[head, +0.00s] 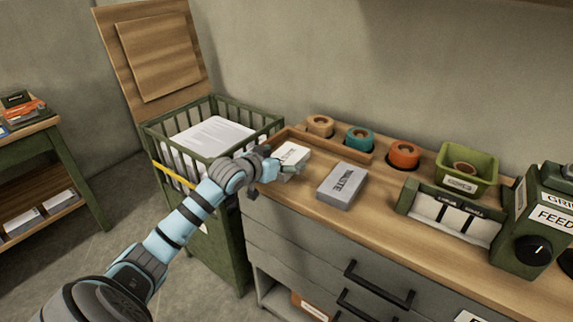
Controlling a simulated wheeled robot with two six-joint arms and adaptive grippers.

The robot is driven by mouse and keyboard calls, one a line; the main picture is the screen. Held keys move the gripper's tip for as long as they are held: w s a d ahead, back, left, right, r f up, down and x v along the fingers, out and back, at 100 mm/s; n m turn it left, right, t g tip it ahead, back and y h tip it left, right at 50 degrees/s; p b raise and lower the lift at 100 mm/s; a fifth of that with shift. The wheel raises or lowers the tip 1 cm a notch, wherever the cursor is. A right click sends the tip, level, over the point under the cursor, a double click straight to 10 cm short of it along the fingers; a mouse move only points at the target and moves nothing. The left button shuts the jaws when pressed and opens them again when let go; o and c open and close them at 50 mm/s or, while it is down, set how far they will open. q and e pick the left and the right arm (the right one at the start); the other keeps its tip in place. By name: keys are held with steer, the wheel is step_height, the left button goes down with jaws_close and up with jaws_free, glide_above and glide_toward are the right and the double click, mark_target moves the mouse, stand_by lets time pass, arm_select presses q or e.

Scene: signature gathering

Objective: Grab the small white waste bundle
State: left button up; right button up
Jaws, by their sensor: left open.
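A small white bundle (291,154) with dark print on top lies on the wooden counter, near its left end. My left gripper (282,170) is at the near left side of this bundle, its fingers open and hiding part of the bundle's lower edge. I cannot tell whether the fingers touch it. My right gripper is out of view.
A green slatted bin (149,140) holding white paper (213,136) stands left of the counter. Tape rolls, one of them orange (404,153), line the back. A green tray (468,167), a card holder (452,216) and a feeder machine (545,225) stand to the right.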

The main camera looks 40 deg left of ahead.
arm_select(q)
steer(key=shift+s+r, duration=0.1)
steer(key=shift+r, duration=0.05)
steer(key=c, duration=1.3)
steer(key=shift+c, duration=0.2)
